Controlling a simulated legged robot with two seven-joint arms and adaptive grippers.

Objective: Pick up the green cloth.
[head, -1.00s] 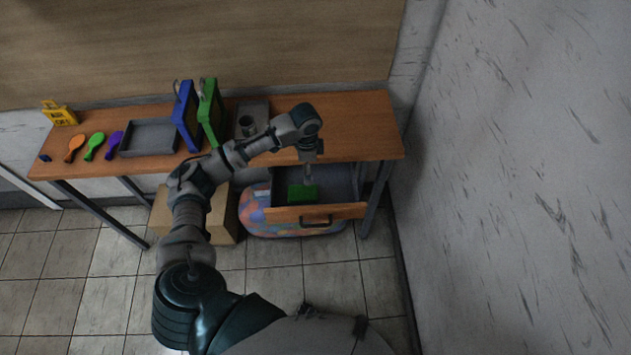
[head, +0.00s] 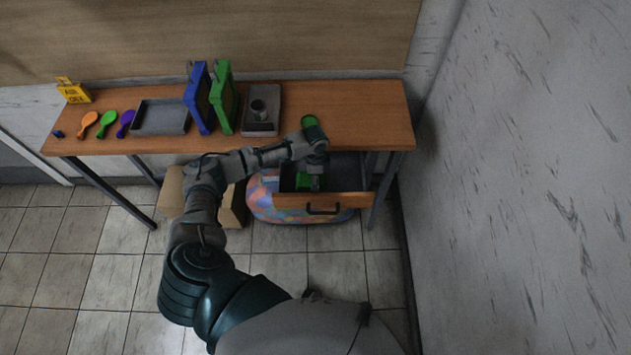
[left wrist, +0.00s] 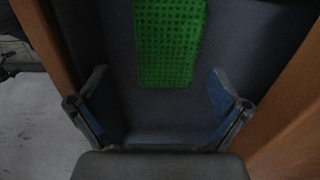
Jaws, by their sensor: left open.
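The green cloth (left wrist: 170,42) lies flat on the grey floor of the open drawer (head: 345,199). In the head view my left wrist and gripper partly hide the cloth (head: 303,180). My left gripper (left wrist: 160,92) is inside the drawer, pointing down. Its two blue-padded fingers are spread wide and empty. In the left wrist view the cloth sits beyond the fingertips, toward the top of the picture, and lies between the finger lines without visible contact. My right gripper is not seen.
The wooden table (head: 365,115) stands above the drawer. On it are a blue frame (head: 198,98), a green frame (head: 224,97), a grey tray (head: 160,117), a grey box with a cup (head: 259,110) and coloured paddles. Drawer walls flank the gripper.

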